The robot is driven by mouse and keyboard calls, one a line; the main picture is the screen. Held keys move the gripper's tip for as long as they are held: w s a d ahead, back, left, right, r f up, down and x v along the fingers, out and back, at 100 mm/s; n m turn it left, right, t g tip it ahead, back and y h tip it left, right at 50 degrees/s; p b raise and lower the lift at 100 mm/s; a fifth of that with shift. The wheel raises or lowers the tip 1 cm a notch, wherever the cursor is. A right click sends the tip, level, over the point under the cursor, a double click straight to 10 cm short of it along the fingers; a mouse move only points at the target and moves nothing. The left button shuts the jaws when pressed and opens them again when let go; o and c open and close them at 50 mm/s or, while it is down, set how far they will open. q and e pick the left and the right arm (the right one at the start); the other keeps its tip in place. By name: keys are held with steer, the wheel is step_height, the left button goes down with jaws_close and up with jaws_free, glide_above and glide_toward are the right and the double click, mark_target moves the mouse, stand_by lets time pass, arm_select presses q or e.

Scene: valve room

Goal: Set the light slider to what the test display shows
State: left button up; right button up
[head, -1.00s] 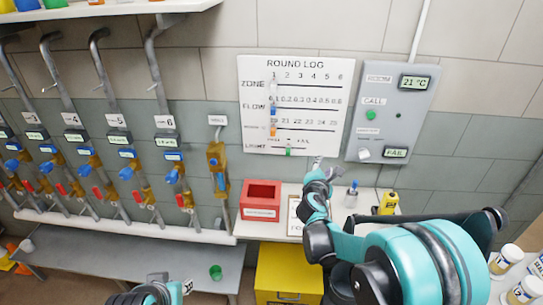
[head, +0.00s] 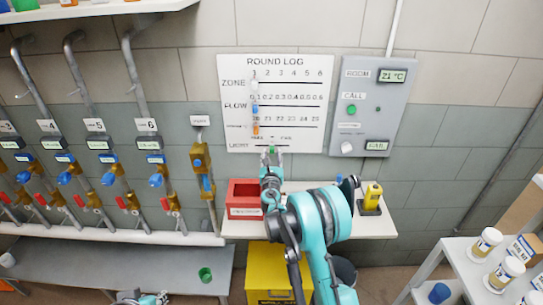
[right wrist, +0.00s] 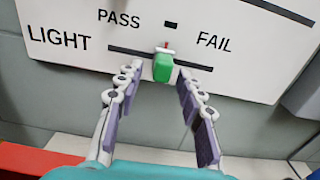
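The light slider's green knob (right wrist: 163,66) stands on the LIGHT track, at the middle mark between the words PASS and FAIL. In the head view the knob (head: 272,149) is at the bottom of the round log board (head: 310,62). The test display (head: 376,145) on the grey wall panel appears to read FAIL. My right gripper (right wrist: 157,77) is open, with one finger on each side of the knob and gaps to both; it also shows in the head view (head: 271,160). My left gripper (head: 140,299) is cut off at the bottom edge, so its opening is unclear.
Below the board, a shelf (head: 305,231) holds a red box (head: 243,212) and a yellow device (head: 371,198). Valve pipes (head: 128,85) line the left wall. A white rack (head: 464,264) with jars stands at the right. The wall panel (head: 372,108) is right of the board.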

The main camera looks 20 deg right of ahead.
mark_target(288, 148)
steer(key=shift+w+d, duration=0.15)
steer(key=shift+w, duration=0.3)
jaws_close()
steer(key=shift+s+d+r+b, duration=0.1)
steer(key=shift+s+d+b, duration=0.15)
steer(key=shift+d, duration=0.8)
steer(key=shift+s+d+f+b, duration=0.15)
steer(key=shift+s+d, duration=0.2)
steer(key=shift+d, duration=0.65)
steer(key=shift+s+d+r+b, duration=0.2)
steer(key=shift+s+d, duration=0.1)
steer(key=shift+d, duration=0.75)
jaws_free()
steer(key=shift+d, duration=0.15)
